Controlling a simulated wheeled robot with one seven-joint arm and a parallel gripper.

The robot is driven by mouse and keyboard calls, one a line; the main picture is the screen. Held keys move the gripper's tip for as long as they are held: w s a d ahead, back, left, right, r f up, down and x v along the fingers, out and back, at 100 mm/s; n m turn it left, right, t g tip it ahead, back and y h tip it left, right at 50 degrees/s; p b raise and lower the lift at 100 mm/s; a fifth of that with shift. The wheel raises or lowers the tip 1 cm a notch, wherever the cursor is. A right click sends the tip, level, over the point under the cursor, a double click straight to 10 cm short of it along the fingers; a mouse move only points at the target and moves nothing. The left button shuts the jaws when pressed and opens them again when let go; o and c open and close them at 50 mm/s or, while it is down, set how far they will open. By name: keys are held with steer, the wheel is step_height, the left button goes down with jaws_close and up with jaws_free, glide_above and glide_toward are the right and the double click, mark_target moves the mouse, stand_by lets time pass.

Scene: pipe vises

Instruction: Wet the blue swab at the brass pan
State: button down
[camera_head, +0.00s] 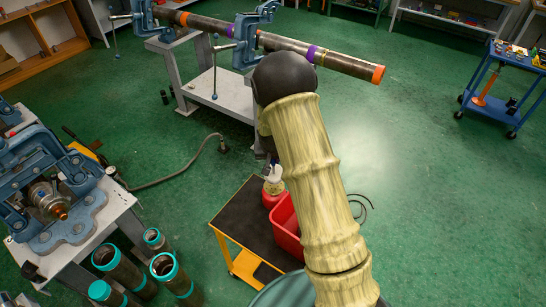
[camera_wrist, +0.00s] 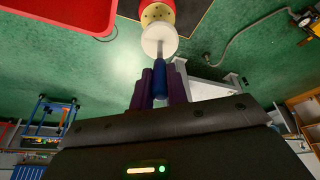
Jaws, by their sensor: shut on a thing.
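My gripper (camera_wrist: 161,88) is shut on the blue swab (camera_wrist: 162,80) in the wrist view, its purple fingers on both sides of the blue handle. A thin grey shaft runs from the handle to a pale round piece (camera_wrist: 152,38); I cannot tell whether this is the swab's head or part of the can. Just behind it is the brass pan (camera_wrist: 157,13), yellowish with dark dots, on a red body. Contact between swab and pan cannot be made out. In the head view, the red can (camera_head: 269,200) stands on the cart, and my arm hides most of my gripper.
The cart (camera_head: 236,215) has a dark top and yellow frame. A red bin (camera_head: 286,226) stands close beside the can. A pipe (camera_head: 345,64) in blue vises lies beyond. Several teal-ended pipes (camera_head: 166,268) stand at lower left. Open green floor lies right.

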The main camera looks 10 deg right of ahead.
mark_target(273, 164)
steer(key=shift+f+b, duration=0.7)
steer(key=shift+f, duration=0.95)
steer(key=shift+f+b, duration=0.5)
steer(key=shift+f, duration=0.15)
